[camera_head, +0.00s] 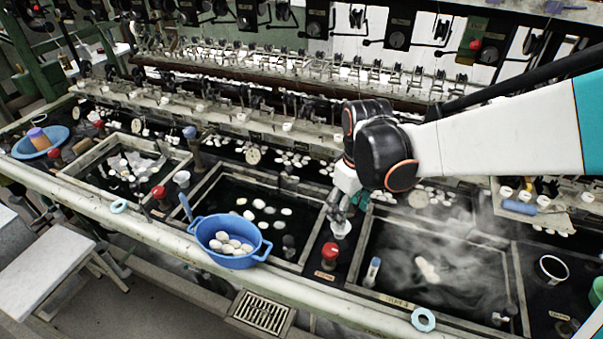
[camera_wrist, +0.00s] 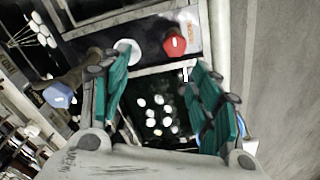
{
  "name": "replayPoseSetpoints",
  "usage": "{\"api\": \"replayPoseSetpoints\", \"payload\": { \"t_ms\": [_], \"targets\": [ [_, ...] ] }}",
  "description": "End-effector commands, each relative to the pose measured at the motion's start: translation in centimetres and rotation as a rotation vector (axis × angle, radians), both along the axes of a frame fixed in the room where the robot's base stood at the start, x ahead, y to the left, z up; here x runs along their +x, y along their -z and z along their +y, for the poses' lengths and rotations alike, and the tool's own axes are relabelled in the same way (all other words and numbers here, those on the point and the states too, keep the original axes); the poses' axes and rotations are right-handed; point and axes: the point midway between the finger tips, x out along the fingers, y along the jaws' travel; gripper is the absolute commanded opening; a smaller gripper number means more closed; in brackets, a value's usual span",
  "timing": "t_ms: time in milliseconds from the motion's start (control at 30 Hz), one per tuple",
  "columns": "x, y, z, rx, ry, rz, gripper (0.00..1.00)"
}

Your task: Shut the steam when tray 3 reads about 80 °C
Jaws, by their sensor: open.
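The steaming tray (camera_head: 430,262) at the right holds dark water and a pale clump. A label on its front rim is too small to read surely. A thermometer-like stick with a blue band (camera_head: 373,270) stands at its front left corner. A red valve knob (camera_head: 330,252) sits on the divider left of this tray; a red knob also shows in the wrist view (camera_wrist: 175,43). My gripper (camera_head: 338,208) is open and empty above the divider, behind the red knob and close to a white disc (camera_head: 341,229). In the wrist view my gripper's (camera_wrist: 160,75) teal pads are apart. No temperature is readable.
A blue basin of cocoons (camera_head: 228,238) sits on the front ledge before the middle tray (camera_head: 292,262). A blue knob (camera_wrist: 60,95) shows in the wrist view. The reeling machine (camera_head: 270,75) stands behind the trays. Steam blurs the right side.

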Motion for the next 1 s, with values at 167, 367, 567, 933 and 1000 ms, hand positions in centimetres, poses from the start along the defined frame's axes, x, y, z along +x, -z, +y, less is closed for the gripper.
{"api": "replayPoseSetpoints", "payload": {
  "t_ms": [167,367,567,933,1000],
  "targets": [
    [-0.9,1.5,3.1,-0.014,-0.116,0.051,0.57],
    [-1.3,2.8,3.6,-0.016,-0.133,0.058,0.57],
    [-1.3,5.8,3.6,-0.016,-0.132,0.057,0.57],
    [-1.1,11.6,3.5,-0.016,-0.13,0.056,0.57],
    [-1.1,12.6,3.5,-0.016,-0.129,0.056,0.57]
  ]
}}
